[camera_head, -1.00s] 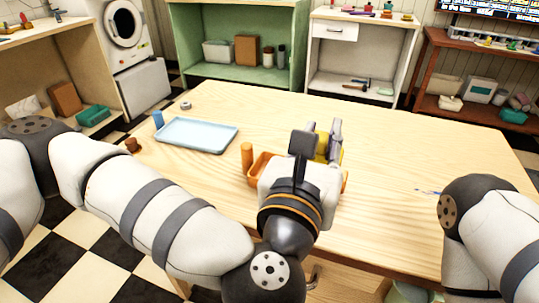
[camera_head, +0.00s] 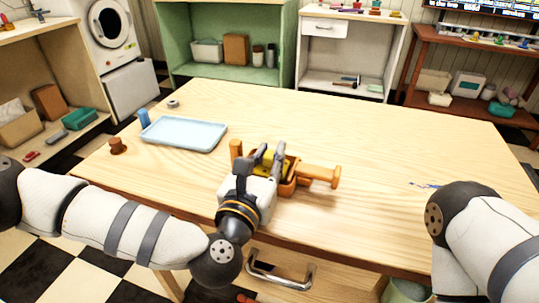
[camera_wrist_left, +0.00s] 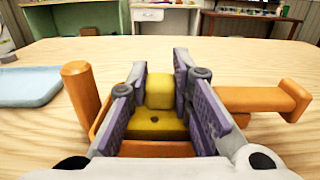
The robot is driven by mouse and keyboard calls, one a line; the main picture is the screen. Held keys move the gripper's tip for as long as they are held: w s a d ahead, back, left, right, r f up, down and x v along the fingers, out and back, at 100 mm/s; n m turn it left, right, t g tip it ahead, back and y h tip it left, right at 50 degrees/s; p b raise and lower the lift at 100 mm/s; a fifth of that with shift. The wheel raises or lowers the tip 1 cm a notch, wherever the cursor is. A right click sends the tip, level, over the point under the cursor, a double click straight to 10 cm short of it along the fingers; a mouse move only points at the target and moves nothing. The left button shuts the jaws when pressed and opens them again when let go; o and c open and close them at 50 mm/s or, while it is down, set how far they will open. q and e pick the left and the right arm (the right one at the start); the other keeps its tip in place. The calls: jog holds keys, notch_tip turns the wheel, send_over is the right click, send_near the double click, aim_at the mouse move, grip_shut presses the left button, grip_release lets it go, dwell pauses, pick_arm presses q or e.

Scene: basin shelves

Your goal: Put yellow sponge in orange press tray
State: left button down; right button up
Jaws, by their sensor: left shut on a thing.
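The orange press tray (camera_head: 289,187) sits on the table, with an upright post on its left and a handle out to the right; it also shows in the left wrist view (camera_wrist_left: 157,149). My left gripper (camera_head: 267,154) is shut on the yellow sponge (camera_head: 270,164), right over the tray. In the left wrist view the sponge (camera_wrist_left: 159,91) shows between the purple finger pads, within the tray's outline. I cannot tell whether it touches the tray floor. My right arm shows at the right of the head view, but its gripper is out of frame.
A pale blue tray (camera_head: 184,133) lies on the table at the left, near a blue cylinder (camera_head: 144,118) and a brown knob-like piece (camera_head: 118,146). Blue marks (camera_head: 425,184) lie at the right. The far and right tabletop is mostly clear.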

pick_arm(q)
jog(key=shift+f, duration=0.25)
jog(key=c, duration=1.4)
grip_release()
jog(key=shift+r, duration=0.1)
jog(key=shift+c, duration=0.2)
jog(key=shift+r, duration=0.3)
jog(key=v, duration=1.2)
jog(key=shift+f, duration=0.1)
